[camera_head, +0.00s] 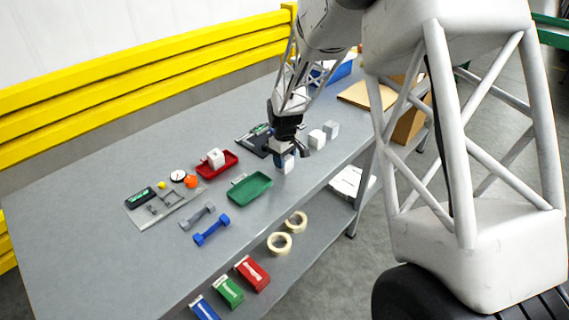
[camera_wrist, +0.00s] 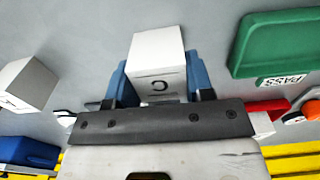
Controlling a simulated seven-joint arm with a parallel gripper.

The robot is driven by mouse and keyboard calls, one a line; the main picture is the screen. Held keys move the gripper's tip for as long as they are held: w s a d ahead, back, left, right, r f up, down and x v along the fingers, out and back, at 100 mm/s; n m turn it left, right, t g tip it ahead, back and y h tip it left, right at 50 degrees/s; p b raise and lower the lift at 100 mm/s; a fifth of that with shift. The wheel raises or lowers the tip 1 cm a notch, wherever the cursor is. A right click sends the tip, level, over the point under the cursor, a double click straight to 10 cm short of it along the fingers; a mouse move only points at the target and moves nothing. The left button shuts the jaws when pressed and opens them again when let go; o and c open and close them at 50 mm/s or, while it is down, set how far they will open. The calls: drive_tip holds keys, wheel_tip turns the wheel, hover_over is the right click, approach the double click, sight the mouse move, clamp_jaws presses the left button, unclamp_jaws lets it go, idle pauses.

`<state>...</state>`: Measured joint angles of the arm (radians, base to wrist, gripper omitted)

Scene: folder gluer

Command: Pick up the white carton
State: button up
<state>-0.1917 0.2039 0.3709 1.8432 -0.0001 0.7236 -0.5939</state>
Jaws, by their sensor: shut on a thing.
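A white carton (camera_wrist: 157,50) with a dark letter-like mark stands between the blue finger pads of my gripper (camera_wrist: 159,78) in the wrist view. The pads press on its two sides. In the head view my gripper (camera_head: 287,154) points down near the table's front edge, and the held carton (camera_head: 286,166) shows partly below the fingers. I cannot tell whether its base touches the table. Two similar white cartons, a nearer one (camera_head: 316,139) and a farther one (camera_head: 331,129), stand to the right of my gripper. One of them also shows at left in the wrist view (camera_wrist: 27,83).
A green tray (camera_head: 250,198) lies just left of my gripper. A red tray (camera_head: 231,168) holding a white cube (camera_head: 215,157) is behind it. A dark device (camera_head: 252,140) lies behind my gripper. Blue (camera_head: 211,231) and grey dumbbells lie farther left.

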drive_tip(key=shift+r, duration=0.15)
drive_tip(key=shift+r, duration=0.8)
drive_tip(key=shift+s+r, duration=0.15)
drive_tip(key=shift+r, duration=0.75)
drive_tip(key=s+d+r, duration=0.1)
drive_tip(key=s+d, duration=0.2)
drive_tip(key=s, duration=1.2)
drive_tip(key=shift+s+r, duration=0.15)
drive_tip(key=shift+s, duration=0.05)
drive_tip(key=shift+w, duration=0.15)
drive_tip(key=w+a, duration=0.4)
drive_tip(key=w, duration=0.6)
drive_tip(key=w+a+r, duration=0.1)
drive_tip(key=w+a, duration=0.3)
drive_tip(key=w, duration=0.5)
drive_tip(key=w+a+r, duration=0.1)
drive_tip(key=w+a, duration=0.4)
drive_tip(key=w, duration=0.5)
drive_tip(key=shift+w, duration=0.35)
drive_tip(key=shift+a+r, duration=0.1)
